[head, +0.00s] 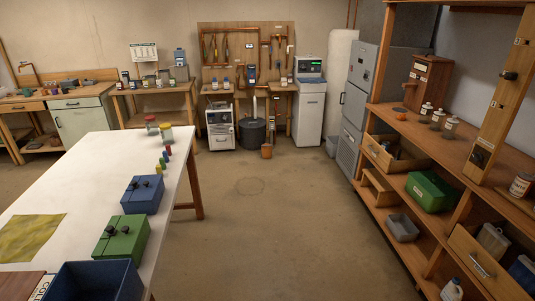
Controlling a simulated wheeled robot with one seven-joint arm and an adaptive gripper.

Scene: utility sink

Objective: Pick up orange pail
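A small orange pail (266,151) stands upright on the floor near the back wall. It is just right of a dark grey bin (252,133) and left of a tall white machine (309,112). It looks small and far off, and no handle can be made out. My gripper is not in view, and nothing is seen touching the pail.
A long white table (80,170) with boxes and jars fills the left side. A wooden shelf unit (450,170) with bottles and bins lines the right. Bare floor (270,225) runs between them toward the back. A grey cabinet (357,105) stands back right.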

